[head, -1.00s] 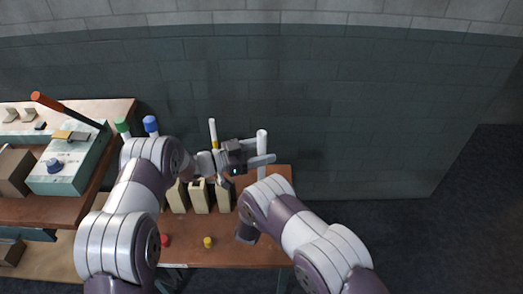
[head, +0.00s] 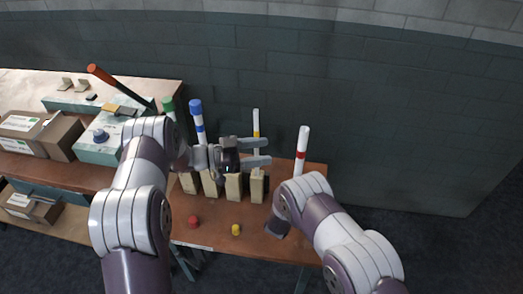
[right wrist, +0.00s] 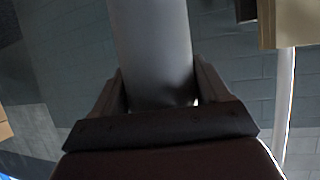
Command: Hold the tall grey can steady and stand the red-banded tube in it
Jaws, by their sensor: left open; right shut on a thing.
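The red-banded tube (head: 304,140) is white with a red band and stands upright near the table's right end. Its lower part is hidden behind my right arm in the head view. My left gripper (head: 270,152) is open, to the left of this tube and apart from it. Its fingers point right, close by the yellow-banded tube (head: 256,122). In the right wrist view my right gripper (right wrist: 155,95) is shut on a grey cylinder, seemingly the tall grey can (right wrist: 155,45). The can's rim and the tube's lower end are hidden, so how they meet cannot be seen.
Several beige blocks (head: 234,187) stand in a row on the table (head: 215,232). Blue-banded (head: 197,115) and green-topped (head: 168,105) tubes rise behind my left arm. A red piece (head: 194,221) and a yellow piece (head: 236,229) lie in front. A bench with boxes (head: 40,130) is left.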

